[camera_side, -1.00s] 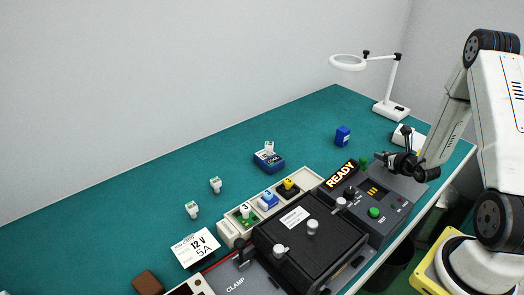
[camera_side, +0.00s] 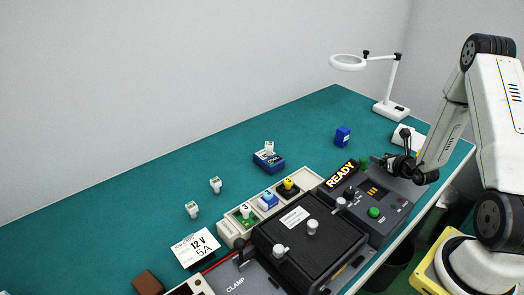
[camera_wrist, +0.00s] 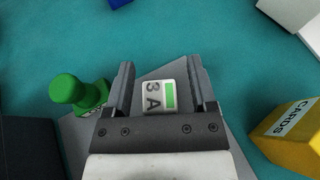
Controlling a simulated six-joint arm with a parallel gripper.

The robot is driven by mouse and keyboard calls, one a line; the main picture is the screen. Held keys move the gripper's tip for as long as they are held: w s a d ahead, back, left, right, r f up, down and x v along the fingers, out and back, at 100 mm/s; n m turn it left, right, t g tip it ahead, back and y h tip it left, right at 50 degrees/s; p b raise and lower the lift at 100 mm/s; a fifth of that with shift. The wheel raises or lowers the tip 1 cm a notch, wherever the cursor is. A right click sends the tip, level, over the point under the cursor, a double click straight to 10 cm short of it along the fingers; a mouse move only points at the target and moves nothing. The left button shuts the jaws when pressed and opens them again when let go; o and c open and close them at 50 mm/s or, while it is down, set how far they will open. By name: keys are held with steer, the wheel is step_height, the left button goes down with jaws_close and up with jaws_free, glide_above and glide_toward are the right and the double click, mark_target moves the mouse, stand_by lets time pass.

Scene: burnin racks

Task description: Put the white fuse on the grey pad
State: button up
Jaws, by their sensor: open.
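A white fuse (camera_wrist: 158,97) marked "3 A" with a green bar shows in the wrist view. It sits between the two fingers of my gripper (camera_wrist: 160,72), over the grey pad (camera_wrist: 75,147). The fingers stand open with a gap on each side of the fuse. I cannot tell whether the fuse rests on the pad. In the side view my gripper (camera_side: 396,168) is low at the right, near the grey tester, and the fuse there is hidden or too small to make out.
A green knob (camera_wrist: 68,90) stands just left of the fingers, and a yellow "CARDS" box (camera_wrist: 290,132) is at right. Other white fuses (camera_side: 215,185) stand on the teal bench. A black clamp fixture (camera_side: 310,238), a READY sign (camera_side: 341,174) and a lamp (camera_side: 390,100) are around.

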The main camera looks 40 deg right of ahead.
steer(key=shift+r, duration=0.15)
steer(key=shift+v, duration=3.75)
